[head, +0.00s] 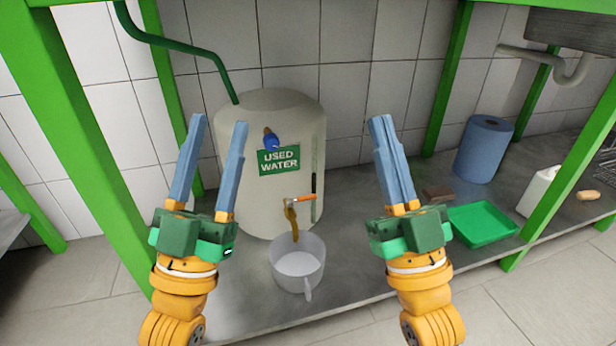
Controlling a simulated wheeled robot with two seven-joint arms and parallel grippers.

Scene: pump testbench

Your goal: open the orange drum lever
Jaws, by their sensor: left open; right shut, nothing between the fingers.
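The lever lies roughly level, pointing right. Below it is a brownish spout or stream (292,222); I cannot tell which. It ends over a white pot (298,264) with its handle toward me. My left gripper (220,120) is open and empty, in front of the drum's left side. My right gripper (381,118) is shut and empty, to the right of the drum. Neither appears to touch the lever.
Green posts (97,150) frame the metal shelf (345,290). A blue roll (484,150), a brown block (437,192), a green tray (482,224) and a white bottle (538,190) stand at the right. A blue knob (271,142) sits above the label. A green hose (185,48) enters the drum top.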

